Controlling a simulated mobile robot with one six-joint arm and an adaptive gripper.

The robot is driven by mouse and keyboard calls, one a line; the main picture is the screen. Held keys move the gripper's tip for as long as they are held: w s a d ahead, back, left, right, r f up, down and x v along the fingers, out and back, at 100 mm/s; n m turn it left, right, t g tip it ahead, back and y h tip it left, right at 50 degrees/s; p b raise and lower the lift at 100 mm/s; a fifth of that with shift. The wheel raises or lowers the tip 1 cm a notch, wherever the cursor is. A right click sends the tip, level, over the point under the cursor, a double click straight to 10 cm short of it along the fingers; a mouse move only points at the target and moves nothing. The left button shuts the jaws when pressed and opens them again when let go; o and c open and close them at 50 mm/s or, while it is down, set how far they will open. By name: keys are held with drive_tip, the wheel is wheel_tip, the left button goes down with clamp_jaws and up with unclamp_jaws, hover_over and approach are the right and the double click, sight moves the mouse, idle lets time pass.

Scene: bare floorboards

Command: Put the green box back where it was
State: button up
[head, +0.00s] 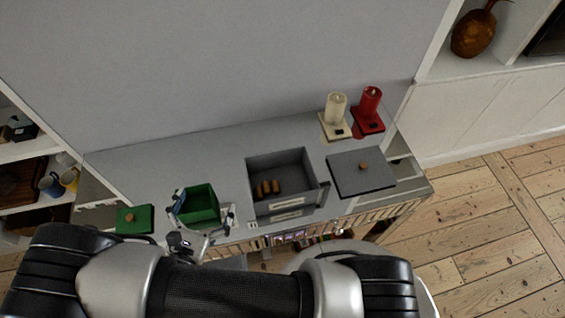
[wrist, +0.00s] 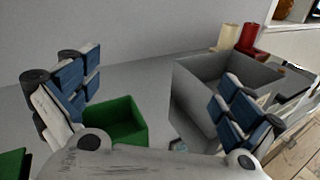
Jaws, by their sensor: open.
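The green box (head: 200,207) is open-topped and stands on the grey counter, between the green lid and the grey box. In the wrist view the green box (wrist: 117,122) lies between my fingers, nearer the left one, with its lower part hidden behind my gripper. My gripper (head: 203,211) is open, its fingers apart on either side of the green box in the head view. In the wrist view my gripper (wrist: 155,110) also shows wide fingers with blue pads. I cannot tell whether a finger touches the box.
A green lid (head: 135,219) lies left of the green box. A grey box (head: 297,203) holding several brown pieces (head: 268,187) stands to the right, with a grey lid (head: 362,180) beyond. Counter behind the green box is clear.

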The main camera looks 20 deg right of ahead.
drive_tip(key=s+d+r+m+g+h, duration=0.1)
drive_tip(key=s+d+r+m+g, duration=0.1)
drive_tip(key=d+r+m+g, duration=0.7)
drive_tip(key=s+d+r+m+g, duration=0.2)
drive_tip(key=d+r+m+g, duration=0.4)
drive_tip(key=d, duration=0.4)
drive_tip(key=s+d+r+m+t+y, duration=0.3)
drive_tip(key=s+r+m+t+y, duration=0.2)
drive_tip(key=s+r+m+y, duration=0.4)
drive_tip(key=shift+r+m+y, duration=0.3)
drive_tip(key=shift+r+m, duration=0.75)
drive_tip(key=shift+m, duration=0.75)
